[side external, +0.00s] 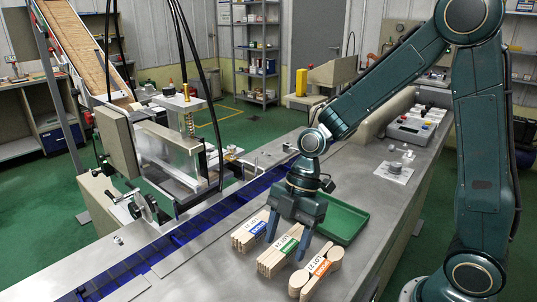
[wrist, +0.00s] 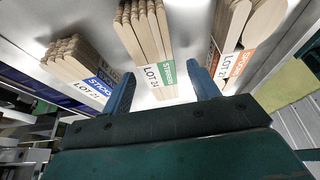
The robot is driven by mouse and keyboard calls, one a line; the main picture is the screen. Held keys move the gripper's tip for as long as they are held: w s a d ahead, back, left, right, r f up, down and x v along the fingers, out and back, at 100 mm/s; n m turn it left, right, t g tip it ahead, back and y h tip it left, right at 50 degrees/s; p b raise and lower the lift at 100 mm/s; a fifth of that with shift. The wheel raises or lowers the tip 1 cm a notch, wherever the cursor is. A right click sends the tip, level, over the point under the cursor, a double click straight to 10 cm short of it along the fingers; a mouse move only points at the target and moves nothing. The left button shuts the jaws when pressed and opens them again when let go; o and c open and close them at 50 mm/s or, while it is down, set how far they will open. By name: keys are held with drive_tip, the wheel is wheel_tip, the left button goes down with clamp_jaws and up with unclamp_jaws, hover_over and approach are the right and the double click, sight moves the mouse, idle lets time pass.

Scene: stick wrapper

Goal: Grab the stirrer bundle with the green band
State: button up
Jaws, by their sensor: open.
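The stirrer bundle with the green band (side external: 270,262) lies on the steel table between two other bundles. In the wrist view my gripper (wrist: 160,70) has one finger on each side of the banded part, with gaps to both. Nothing is held. I cannot tell how far below the table-side bundle top the fingertips reach.
The blue-banded bundle (side external: 243,237) lies on the left and the orange-banded bundle (side external: 308,284) on the right, close to my fingers. A green tray (side external: 347,222) sits behind. A blue conveyor (side external: 190,236) runs along the left. Bare table lies to the front right.

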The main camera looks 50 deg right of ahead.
sight(287, 243)
drive_tip(key=shift+c, duration=0.2)
idle(0.3)
drive_tip(key=c, duration=1.1)
drive_tip(key=shift+o, duration=0.2)
drive_tip(key=shift+r, duration=0.15)
wheel_tip(287, 243, up, 20)
drive_tip(key=shift+f, duration=0.2)
